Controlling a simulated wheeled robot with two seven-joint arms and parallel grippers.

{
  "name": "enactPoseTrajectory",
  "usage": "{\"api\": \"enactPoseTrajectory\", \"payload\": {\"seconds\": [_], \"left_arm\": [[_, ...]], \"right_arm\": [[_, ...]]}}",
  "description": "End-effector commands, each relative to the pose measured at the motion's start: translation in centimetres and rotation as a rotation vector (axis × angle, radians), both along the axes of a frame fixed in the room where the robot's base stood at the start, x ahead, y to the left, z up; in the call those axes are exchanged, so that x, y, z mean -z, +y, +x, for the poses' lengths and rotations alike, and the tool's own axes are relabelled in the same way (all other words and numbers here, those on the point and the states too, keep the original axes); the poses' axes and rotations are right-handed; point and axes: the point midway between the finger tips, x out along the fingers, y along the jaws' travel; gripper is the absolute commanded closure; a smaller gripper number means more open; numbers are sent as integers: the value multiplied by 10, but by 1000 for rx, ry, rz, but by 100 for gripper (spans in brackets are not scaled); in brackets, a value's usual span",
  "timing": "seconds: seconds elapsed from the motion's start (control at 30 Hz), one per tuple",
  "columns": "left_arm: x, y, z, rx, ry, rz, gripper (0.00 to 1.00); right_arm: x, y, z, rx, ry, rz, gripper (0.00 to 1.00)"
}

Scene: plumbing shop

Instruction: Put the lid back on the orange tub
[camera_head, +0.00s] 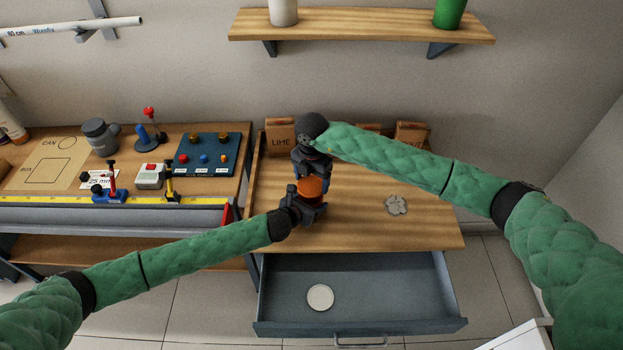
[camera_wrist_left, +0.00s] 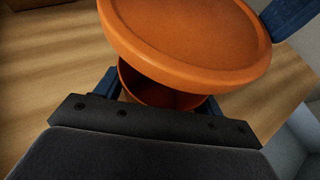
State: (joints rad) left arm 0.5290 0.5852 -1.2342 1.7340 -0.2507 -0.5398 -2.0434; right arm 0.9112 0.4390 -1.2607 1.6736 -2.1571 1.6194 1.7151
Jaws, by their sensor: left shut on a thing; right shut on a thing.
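The orange tub (camera_wrist_left: 150,92) stands on the wooden worktop. My left gripper (camera_head: 303,205) is shut around it, with its blue fingers at the tub's sides in the left wrist view. The orange round lid (camera_wrist_left: 190,38) is above the tub, tilted and off-centre; part of the dark tub opening shows below it. In the head view the lid (camera_head: 310,186) hides most of the tub. My right gripper (camera_head: 315,172) comes down from above and is shut on the lid; one blue fingertip shows at the lid's edge in the left wrist view. I cannot tell whether lid and tub touch.
An open drawer (camera_head: 400,290) below the worktop (camera_head: 360,220) holds a white disc (camera_head: 320,297). A grey flower-shaped piece (camera_head: 396,205) lies on the right of the worktop. Boxes, one marked LIME (camera_head: 280,138), stand behind. A cluttered bench (camera_head: 215,135) adjoins on the left.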

Motion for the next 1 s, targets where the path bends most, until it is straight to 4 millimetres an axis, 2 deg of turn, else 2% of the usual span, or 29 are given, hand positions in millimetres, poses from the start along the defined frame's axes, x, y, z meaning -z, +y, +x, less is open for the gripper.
{"api": "enactPoseTrajectory", "payload": {"seconds": [0.13, 0.67, 1.0], "left_arm": [[0, 0, 0, 0, 0, 0, 73], [0, 0, 0, 0, 0, 0, 73], [0, 0, 0, 0, 0, 0, 73]], "right_arm": [[14, 0, -1, 0, 0, 0, 47], [15, 0, -1, 0, 0, 0, 47], [30, 0, -1, 0, 1, 0, 47]]}}
